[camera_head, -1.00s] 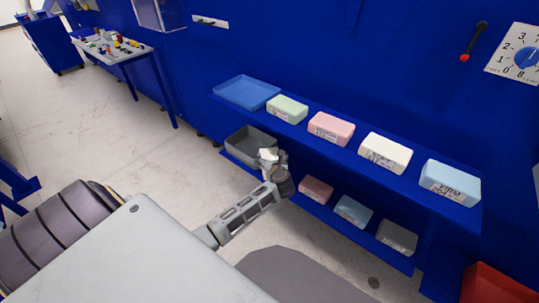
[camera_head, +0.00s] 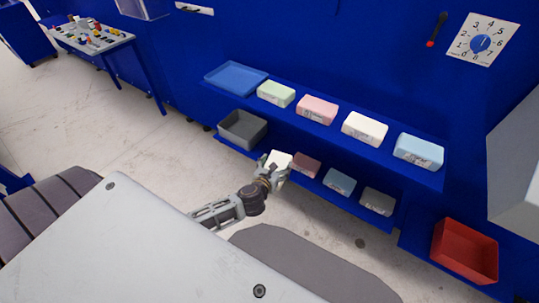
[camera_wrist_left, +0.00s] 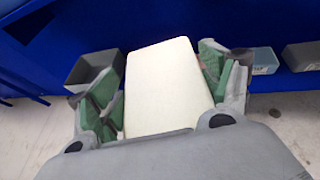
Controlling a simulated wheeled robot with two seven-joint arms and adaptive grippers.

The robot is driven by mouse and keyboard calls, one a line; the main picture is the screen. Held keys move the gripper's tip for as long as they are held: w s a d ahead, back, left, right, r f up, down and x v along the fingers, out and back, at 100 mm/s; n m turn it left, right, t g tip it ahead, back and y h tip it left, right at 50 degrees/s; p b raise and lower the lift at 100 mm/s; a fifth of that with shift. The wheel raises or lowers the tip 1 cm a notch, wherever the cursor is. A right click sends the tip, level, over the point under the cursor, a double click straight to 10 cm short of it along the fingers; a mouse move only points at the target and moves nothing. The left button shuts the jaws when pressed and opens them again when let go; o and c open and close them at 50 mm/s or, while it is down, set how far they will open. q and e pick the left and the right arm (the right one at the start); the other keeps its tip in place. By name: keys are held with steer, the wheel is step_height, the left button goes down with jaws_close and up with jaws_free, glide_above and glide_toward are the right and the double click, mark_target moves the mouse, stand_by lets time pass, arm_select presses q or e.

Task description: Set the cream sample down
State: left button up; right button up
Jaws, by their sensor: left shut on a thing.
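My left gripper (camera_head: 273,172) is shut on the cream sample (camera_head: 279,160), a pale block. In the left wrist view the cream sample (camera_wrist_left: 168,88) sits between the green-padded fingers (camera_wrist_left: 160,85). In the head view it appears at the lower shelf, between the grey bin (camera_head: 243,128) and a small pink block (camera_head: 306,164). I cannot tell whether it touches the shelf. Part of it is hidden by the gripper. My right gripper is not in view.
The lower shelf also holds a small blue block (camera_head: 339,181) and a grey block (camera_head: 377,201). The upper shelf carries a blue tray (camera_head: 235,79) and several larger labelled blocks. A red bin (camera_head: 464,250) stands at right.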

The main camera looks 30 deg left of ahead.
arm_select(q)
steer(key=shift+m+h, duration=0.8)
steer(key=shift+h, duration=0.1)
steer(key=s+d, duration=0.1)
steer(key=s+d+r, duration=0.1)
steer(key=s+d+r+p, duration=0.1)
steer(key=s, duration=0.1)
steer(key=shift+d, duration=0.35)
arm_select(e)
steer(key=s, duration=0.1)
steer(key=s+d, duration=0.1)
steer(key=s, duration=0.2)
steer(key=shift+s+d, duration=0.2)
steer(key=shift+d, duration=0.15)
arm_select(q)
steer(key=shift+d, duration=0.1)
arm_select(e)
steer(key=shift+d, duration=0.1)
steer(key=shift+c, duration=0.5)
